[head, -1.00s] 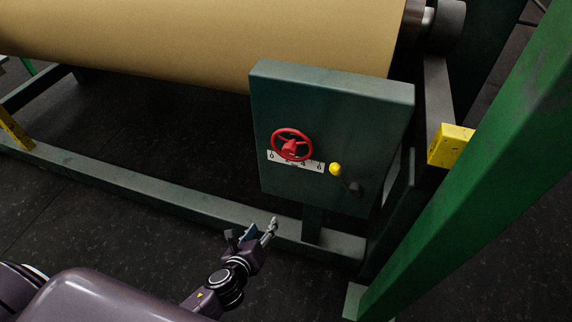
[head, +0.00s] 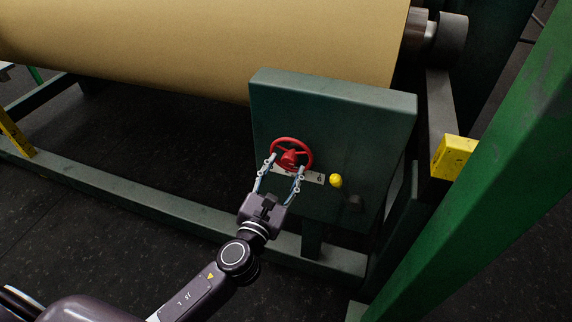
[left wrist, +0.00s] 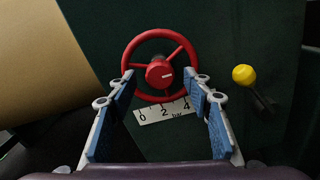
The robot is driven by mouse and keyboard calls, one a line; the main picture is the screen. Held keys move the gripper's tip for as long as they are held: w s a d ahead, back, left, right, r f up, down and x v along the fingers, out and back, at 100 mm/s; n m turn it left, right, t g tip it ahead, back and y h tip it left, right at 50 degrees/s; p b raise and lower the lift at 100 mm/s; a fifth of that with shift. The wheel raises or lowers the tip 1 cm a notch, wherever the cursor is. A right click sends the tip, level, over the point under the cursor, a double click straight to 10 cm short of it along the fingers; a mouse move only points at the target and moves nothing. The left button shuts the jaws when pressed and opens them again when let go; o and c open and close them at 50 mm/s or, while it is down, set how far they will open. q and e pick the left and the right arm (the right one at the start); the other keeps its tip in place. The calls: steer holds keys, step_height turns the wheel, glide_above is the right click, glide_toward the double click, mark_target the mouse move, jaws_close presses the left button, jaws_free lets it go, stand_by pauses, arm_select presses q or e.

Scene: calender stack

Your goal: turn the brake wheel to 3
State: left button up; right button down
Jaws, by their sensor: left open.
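The red brake wheel (head: 291,141) is mounted on the front of the green box (head: 345,125). It also shows in the left wrist view (left wrist: 160,97), with spokes, a central hub and a small white mark on the hub. A white scale plate (left wrist: 158,115) below it reads 0, 2, 4 and "bar"; a 6 shows at its right end in the head view. My left gripper (head: 281,169) is open, its two fingers apart at the lower rim of the wheel. In the left wrist view the fingertips (left wrist: 160,85) flank the wheel's lower part; contact cannot be told. My right gripper is not in view.
A yellow-knobbed lever (head: 336,181) sticks out right of the wheel. A large tan roll (head: 200,45) lies behind the box. A green post (head: 480,180) stands at right, and a low green beam (head: 130,185) runs below. Dark floor lies open at left.

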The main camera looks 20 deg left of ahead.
arm_select(q)
steer(key=shift+w, duration=0.65)
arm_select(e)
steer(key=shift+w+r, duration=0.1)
arm_select(q)
steer(key=c, duration=1.1)
steer(key=shift+c, duration=0.2)
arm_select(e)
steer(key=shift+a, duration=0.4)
arm_select(q)
steer(key=shift+n, duration=0.3)
